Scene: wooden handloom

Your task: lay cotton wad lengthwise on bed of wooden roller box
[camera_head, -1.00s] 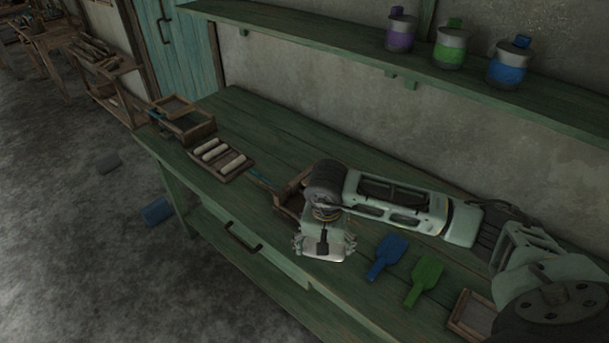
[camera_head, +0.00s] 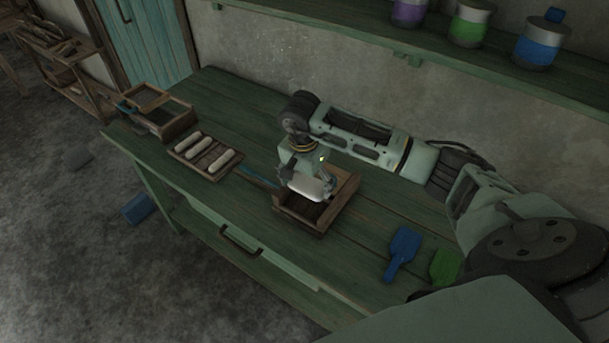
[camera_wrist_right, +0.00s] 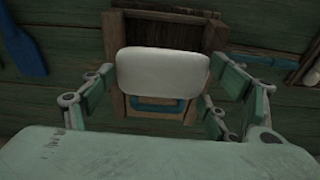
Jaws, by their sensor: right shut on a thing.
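The cotton wad (camera_head: 306,186) is a white rounded block, and it also shows in the right wrist view (camera_wrist_right: 162,72). My right gripper (camera_head: 308,179) is shut on it and holds it above the wooden roller box. The wooden roller box (camera_head: 298,222) is a brown open box on the green bench; it also shows behind the wad in the right wrist view (camera_wrist_right: 215,36). The wad and gripper hide part of its inside. A blue bar shows in the box below the wad in the wrist view. My left gripper is not in view.
A tray (camera_head: 183,157) with several pale rolls lies left of the box. A wooden frame box (camera_head: 178,124) stands at the bench's far left. Blue (camera_head: 404,250) and green (camera_head: 445,266) paddles lie at the right. A shelf (camera_head: 400,62) with jars runs above.

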